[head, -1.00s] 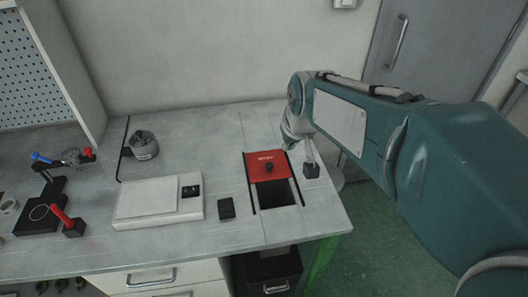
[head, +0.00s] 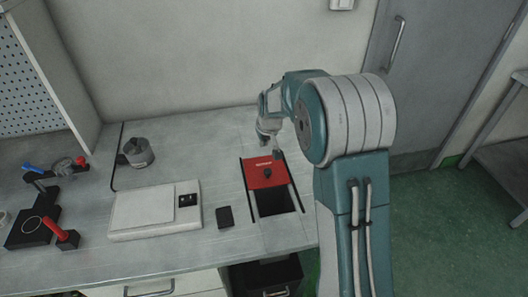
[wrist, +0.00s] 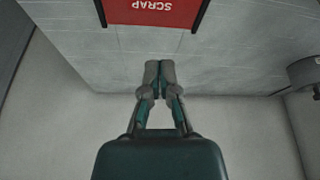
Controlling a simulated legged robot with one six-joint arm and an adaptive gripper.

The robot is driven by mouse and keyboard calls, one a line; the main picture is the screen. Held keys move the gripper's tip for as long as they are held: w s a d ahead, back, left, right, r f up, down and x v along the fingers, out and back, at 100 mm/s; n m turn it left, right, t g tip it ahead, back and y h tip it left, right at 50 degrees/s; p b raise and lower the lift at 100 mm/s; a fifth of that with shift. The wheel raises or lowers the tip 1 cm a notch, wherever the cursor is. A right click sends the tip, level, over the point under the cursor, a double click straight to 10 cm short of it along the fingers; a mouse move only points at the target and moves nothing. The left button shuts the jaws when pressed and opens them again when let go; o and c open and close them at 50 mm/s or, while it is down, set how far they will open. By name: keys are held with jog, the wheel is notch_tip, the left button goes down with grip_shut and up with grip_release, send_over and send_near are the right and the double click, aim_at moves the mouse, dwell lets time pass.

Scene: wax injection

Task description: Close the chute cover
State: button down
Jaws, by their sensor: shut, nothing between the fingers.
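The red chute cover (head: 266,173) with a black knob lies between two black rails on the bench top. It sits at the back of the rails, and the dark chute opening (head: 273,202) shows uncovered in front of it. The cover's red face with "SCRAP" on it also shows at the top of the wrist view (wrist: 155,12). My gripper (head: 277,155) is just behind the cover's back edge, above the bench and apart from the cover. In the wrist view its fingers (wrist: 159,66) are together and empty.
A white scale-like box (head: 155,211) and a small black block (head: 225,217) stand left of the chute. A grey pot (head: 138,153) is at the back left. A black bin (head: 268,276) is below the bench. The wall is close behind my gripper.

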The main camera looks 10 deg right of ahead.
send_over(263, 169)
jog(key=w, duration=0.2)
jog(key=f, duration=0.8)
jog(key=shift+w+a+f, duration=0.1)
jog(key=shift+w+a, duration=0.1)
jog(key=shift+s+d+f, duration=0.15)
jog(key=shift+s+d, duration=0.05)
jog(key=shift+s, duration=0.8)
jog(key=shift+s+d+f, duration=0.15)
jog(key=shift+s, duration=0.8)
jog(key=shift+s, duration=0.1)
